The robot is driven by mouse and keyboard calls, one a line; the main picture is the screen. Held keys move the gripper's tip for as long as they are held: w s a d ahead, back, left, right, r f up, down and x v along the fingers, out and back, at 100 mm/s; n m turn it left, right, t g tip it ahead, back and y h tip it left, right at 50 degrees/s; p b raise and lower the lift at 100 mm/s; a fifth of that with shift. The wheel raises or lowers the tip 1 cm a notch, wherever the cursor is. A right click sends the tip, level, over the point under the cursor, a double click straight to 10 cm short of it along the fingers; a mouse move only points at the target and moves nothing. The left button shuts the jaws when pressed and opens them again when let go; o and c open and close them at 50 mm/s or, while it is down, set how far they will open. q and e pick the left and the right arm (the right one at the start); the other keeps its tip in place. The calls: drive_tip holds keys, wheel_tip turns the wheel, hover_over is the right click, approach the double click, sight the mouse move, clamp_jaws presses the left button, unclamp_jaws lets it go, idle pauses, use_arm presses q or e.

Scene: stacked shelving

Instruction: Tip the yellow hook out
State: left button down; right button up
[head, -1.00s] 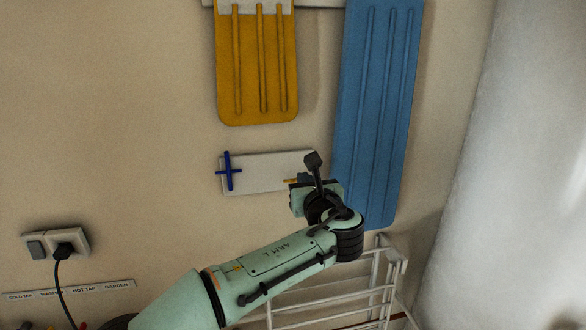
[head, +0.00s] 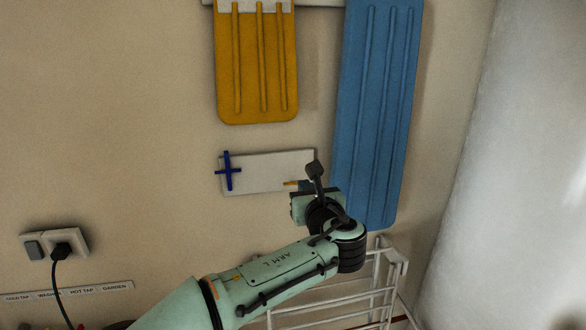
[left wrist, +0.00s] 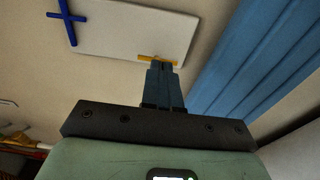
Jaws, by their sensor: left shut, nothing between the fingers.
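The yellow hook (head: 291,183) is on the right part of a white wall plate (head: 265,171). In the head view it shows as a short level bar, partly hidden by my left gripper. In the left wrist view the yellow hook (left wrist: 151,58) lies right at my fingertips; I cannot tell whether they touch it. My left gripper (head: 304,185) is shut and empty, its blue fingers (left wrist: 165,85) pointing at the plate's lower right edge. My right gripper is in neither view.
A dark blue cross-shaped hook (head: 229,171) is on the plate's left part. A yellow ribbed board (head: 257,75) hangs above, and a long blue ribbed board (head: 375,110) hangs close to the right. A white wire rack (head: 335,300) stands below. A socket with a plug (head: 62,250) is at left.

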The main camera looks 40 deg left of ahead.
use_arm(q)
drive_tip(key=shift+s+d+f, duration=0.1)
drive_tip(key=shift+f, duration=0.2)
drive_tip(key=shift+s+d+f+b, duration=0.1)
drive_tip(key=shift+f+b, duration=0.35)
drive_tip(key=shift+d+f, duration=0.1)
drive_tip(key=shift+f, duration=0.2)
idle(0.5)
drive_tip(key=shift+s, duration=0.1)
drive_tip(key=s+d+r+p, duration=0.1)
drive_tip(key=s+d+r, duration=0.2)
drive_tip(key=d, duration=0.1)
drive_tip(key=shift+s+d, duration=0.3)
drive_tip(key=shift+d, duration=0.05)
idle(0.7)
